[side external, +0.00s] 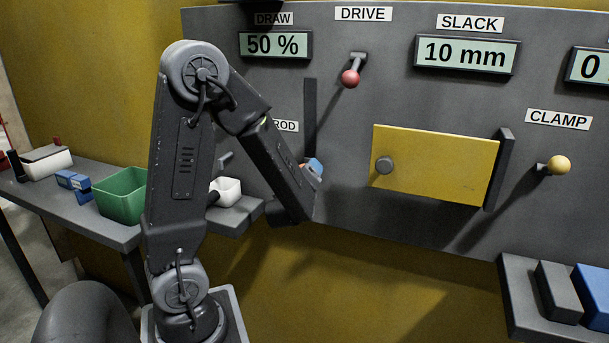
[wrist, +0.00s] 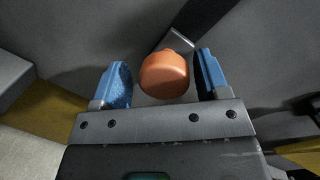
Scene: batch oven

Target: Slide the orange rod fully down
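The orange rod's rounded end (wrist: 165,75) sits between the two blue fingers of my gripper (wrist: 164,82) in the wrist view. Narrow gaps show on both sides of it, so my gripper looks open around it. A grey bracket (wrist: 180,40) shows behind the orange end. In the side view only a bit of orange shows beside a blue fingertip (side external: 314,165); my arm hides most of the rod. A dark vertical slot (side external: 310,105) runs up the panel above the gripper. The DRAW display (side external: 275,45) reads 50 %.
Right of the slot are a red-knobbed DRIVE lever (side external: 350,78), a yellow door (side external: 430,165) and a yellow-knobbed CLAMP lever (side external: 559,165). A green bin (side external: 120,197) and white cup (side external: 226,190) stand on the left shelf. Blocks sit on the right shelf (side external: 520,310).

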